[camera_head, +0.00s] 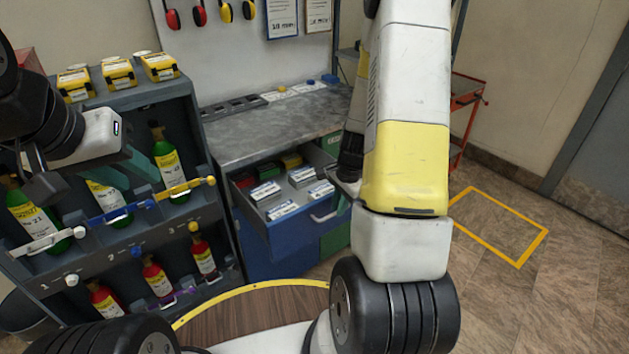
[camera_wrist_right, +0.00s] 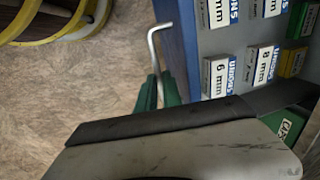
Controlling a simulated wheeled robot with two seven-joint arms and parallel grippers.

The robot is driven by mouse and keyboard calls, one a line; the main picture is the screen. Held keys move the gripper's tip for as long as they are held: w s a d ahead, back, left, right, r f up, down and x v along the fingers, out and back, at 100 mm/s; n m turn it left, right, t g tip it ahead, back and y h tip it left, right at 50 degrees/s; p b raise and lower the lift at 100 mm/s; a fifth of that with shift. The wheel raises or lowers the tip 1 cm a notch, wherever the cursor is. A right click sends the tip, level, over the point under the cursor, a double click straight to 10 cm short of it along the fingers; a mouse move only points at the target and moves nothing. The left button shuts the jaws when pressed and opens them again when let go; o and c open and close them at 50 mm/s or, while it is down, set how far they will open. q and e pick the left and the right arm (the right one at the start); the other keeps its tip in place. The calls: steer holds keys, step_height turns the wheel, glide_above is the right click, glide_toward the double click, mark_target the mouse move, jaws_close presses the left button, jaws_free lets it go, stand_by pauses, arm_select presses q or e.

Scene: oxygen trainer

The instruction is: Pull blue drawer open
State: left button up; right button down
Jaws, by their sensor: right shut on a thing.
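The blue drawer (camera_head: 284,236) stands pulled out from the grey-topped workbench, with its inside showing. White-and-blue boxes (camera_head: 267,192) and green and yellow boxes lie in it. Its metal handle (camera_head: 323,217) is on the front. In the right wrist view the handle (camera_wrist_right: 152,42) runs between the green fingertips of my right gripper (camera_wrist_right: 160,88), which is shut on it beside the blue drawer front (camera_wrist_right: 181,45). In the head view my right arm hides most of that gripper. My left gripper (camera_head: 140,168) is by the bottle rack, away from the drawer; its finger gap is unclear.
A grey rack (camera_head: 150,92) with green and red bottles stands left of the drawer. A round wood-topped surface with a yellow rim (camera_head: 255,287) is in front. A red cart (camera_head: 466,92) stands at the back right. The floor at right, with a yellow outline (camera_head: 535,248), is clear.

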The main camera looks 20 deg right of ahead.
steer(key=shift+s+d, duration=0.25)
steer(key=shift+s, duration=0.4)
steer(key=c, duration=1.8)
jaws_free()
steer(key=shift+s+d+r, duration=0.1)
steer(key=shift+s+r, duration=0.1)
steer(key=shift+r, duration=1.1)
steer(key=shift+s+d+r, duration=0.1)
steer(key=shift+s+r, duration=0.15)
steer(key=shift+r, duration=1)
steer(key=shift+s+d+r, duration=0.1)
steer(key=shift+s+r, duration=0.1)
steer(key=shift+r, duration=1.1)
